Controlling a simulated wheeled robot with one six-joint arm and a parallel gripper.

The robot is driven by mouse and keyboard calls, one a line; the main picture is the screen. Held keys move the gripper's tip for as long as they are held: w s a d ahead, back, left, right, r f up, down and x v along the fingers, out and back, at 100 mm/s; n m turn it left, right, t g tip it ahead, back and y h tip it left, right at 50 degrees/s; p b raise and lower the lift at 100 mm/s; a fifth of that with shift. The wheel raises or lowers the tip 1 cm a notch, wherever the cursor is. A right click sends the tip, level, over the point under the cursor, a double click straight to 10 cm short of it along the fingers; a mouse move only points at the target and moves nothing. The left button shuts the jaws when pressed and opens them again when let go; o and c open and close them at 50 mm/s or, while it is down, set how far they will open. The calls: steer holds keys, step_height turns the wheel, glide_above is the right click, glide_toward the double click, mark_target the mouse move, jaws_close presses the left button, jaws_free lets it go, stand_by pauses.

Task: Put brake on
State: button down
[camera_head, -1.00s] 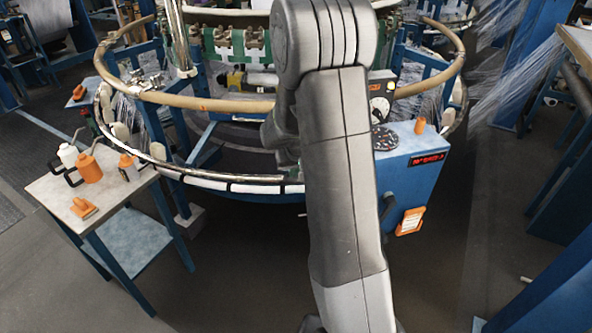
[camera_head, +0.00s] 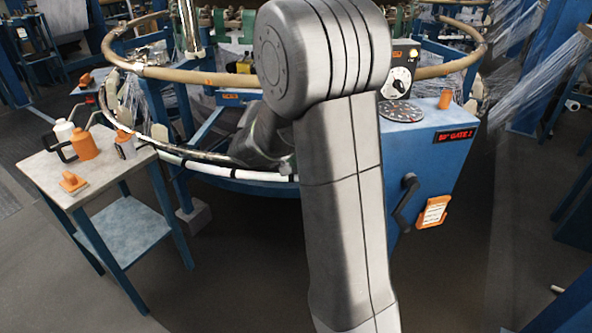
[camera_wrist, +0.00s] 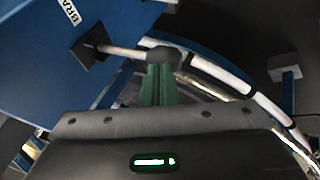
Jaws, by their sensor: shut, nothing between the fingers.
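In the wrist view a blue cabinet side (camera_wrist: 40,75) carries a white label (camera_wrist: 69,12) reading "BRA", cut off by the frame edge. Below the label is a dark square plate (camera_wrist: 90,48), and a pale metal lever (camera_wrist: 122,51) comes out of it. The lever ends in a dark knob (camera_wrist: 164,54). My gripper (camera_wrist: 158,82) is shut and empty, its green fingertips right by the knob and overlapping it in the picture; whether they touch cannot be told. In the head view my arm hides the gripper and the lever.
A large ring loom (camera_head: 200,76) stands ahead, with a white-marked lower rail (camera_head: 235,173). A blue control box (camera_head: 428,165) with dial and crank is right of my arm. A small table (camera_head: 40,165) with orange and white cans is at left. Floor in front is clear.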

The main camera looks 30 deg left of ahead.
steer(key=shift+s+a+f+n+t+h+b, duration=0.15)
steer(key=shift+f+t+h+b, duration=0.25)
steer(key=shift+f+b, duration=0.8)
steer(key=shift+w+d+f+n+t+h+b, duration=0.1)
steer(key=shift+f+t+h+b, duration=0.4)
steer(key=shift+b, duration=1.3)
steer(key=shift+s+a+f+n+t+h+b, duration=0.1)
steer(key=shift+f+n+t+h+b, duration=0.15)
steer(key=shift+f+b, duration=0.95)
steer(key=shift+r+b, duration=0.25)
steer(key=shift+b, duration=0.2)
